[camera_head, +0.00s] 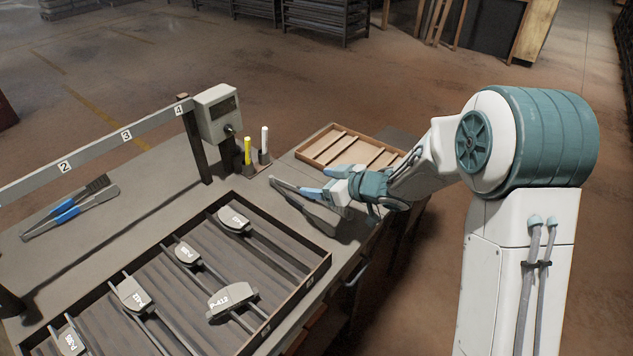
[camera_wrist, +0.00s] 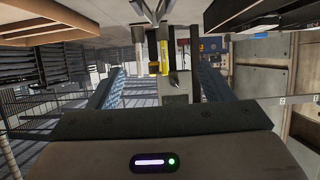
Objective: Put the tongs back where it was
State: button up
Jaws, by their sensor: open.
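The tongs (camera_head: 70,211), grey with blue grips, appear to lie on the left part of the bench in the head view. They overlap a dark-headed tool, and their exact outline is hard to separate. My gripper (camera_head: 303,184) is over the bench's right end, well to the right of the tongs and beyond the shoe tray's corner. Its blue-padded fingers are spread in the wrist view (camera_wrist: 158,88), with nothing held between them. The tongs cannot be made out in the wrist view.
A dark tray (camera_head: 318,268) of several labelled brake shoes fills the bench front. A grey box (camera_head: 217,113) stands on a post at the back, beside yellow (camera_head: 247,150) and white (camera_head: 265,140) markers. A wooden slotted tray (camera_head: 310,152) lies behind my gripper. A numbered rail (camera_head: 95,150) crosses the left.

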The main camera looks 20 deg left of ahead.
jog(key=s+d+r+m+t+h, duration=0.1)
jog(key=d+r+m+t+h, duration=0.2)
jog(key=d, duration=0.6)
jog(key=s+d+r+m+h, duration=0.1)
jog(key=d+r+m+h, duration=0.25)
jog(key=d, duration=0.55)
jog(key=s+d+r+m+t+h, duration=0.15)
jog(key=d+r+h, duration=0.3)
jog(key=d, duration=0.45)
jog(key=s+d+f+m+g, duration=0.1)
jog(key=s+d+m+g, duration=0.1)
jog(key=s, duration=0.9)
jog(key=s+d+f+m+g+h, duration=0.1)
jog(key=s+d+m+g, duration=0.1)
jog(key=s, duration=0.9)
jog(key=m+g, duration=0.1)
jog(key=g, duration=0.1)
jog(key=shift+f+m+g+p, duration=0.3)
jog(key=shift+m+g, duration=0.05)
jog(key=shift+m, duration=0.05)
jog(key=shift+w+r, duration=0.1)
jog(key=shift+r+p, duration=0.45)
jog(key=shift+p, duration=0.1)
